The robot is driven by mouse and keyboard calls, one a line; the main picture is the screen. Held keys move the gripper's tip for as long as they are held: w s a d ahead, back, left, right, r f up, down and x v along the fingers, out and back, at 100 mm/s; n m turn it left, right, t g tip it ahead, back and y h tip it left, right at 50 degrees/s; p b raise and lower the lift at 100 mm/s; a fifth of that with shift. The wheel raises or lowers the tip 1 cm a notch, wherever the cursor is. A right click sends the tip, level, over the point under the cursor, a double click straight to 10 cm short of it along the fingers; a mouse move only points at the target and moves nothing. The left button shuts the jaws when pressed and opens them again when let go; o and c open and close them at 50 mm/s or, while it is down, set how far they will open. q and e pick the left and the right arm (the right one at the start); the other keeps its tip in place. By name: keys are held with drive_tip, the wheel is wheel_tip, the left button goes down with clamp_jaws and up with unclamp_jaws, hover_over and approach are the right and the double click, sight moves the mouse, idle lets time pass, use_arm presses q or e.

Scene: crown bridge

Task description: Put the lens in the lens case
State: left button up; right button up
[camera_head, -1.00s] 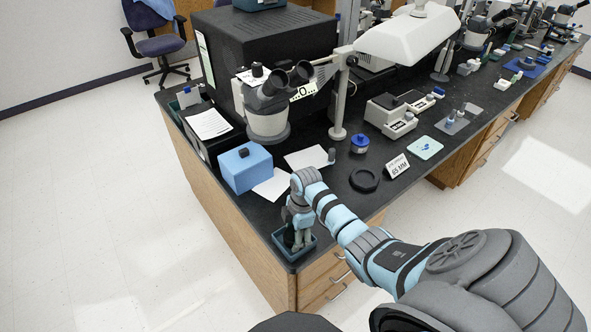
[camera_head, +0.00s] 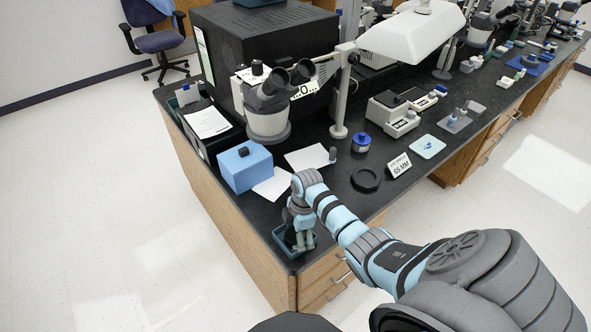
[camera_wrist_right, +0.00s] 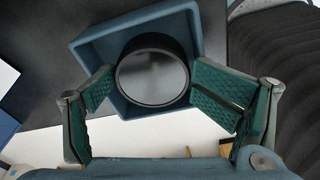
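The lens (camera_wrist_right: 153,70) is a short black cylinder with a dark glass face, inside a blue-teal open tray (camera_wrist_right: 92,47) in the right wrist view. The tray also shows at the desk's near corner (camera_head: 281,246) in the head view. My right gripper (camera_wrist_right: 158,92) is open above the tray, with its green-padded fingers on either side of the lens and gaps to it. In the head view my right gripper (camera_head: 300,238) points down and hides most of the lens. I cannot tell for certain which object is the lens case. My left gripper is out of view.
A light blue box (camera_head: 245,168) and a microscope (camera_head: 268,105) stand behind the tray. A black round dish or ring (camera_head: 365,179) lies beside a "65 MM" card (camera_head: 398,165). A blue-lidded jar (camera_head: 361,142) stands behind them. The desk's front edge is close to the tray.

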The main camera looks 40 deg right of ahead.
drive_tip(key=shift+r, duration=0.25)
wheel_tip(320, 180, up, 13)
drive_tip(key=d+p, duration=0.1)
drive_tip(key=p, duration=0.2)
drive_tip(key=shift+s+d+f, duration=0.15)
drive_tip(key=shift+d, duration=0.05)
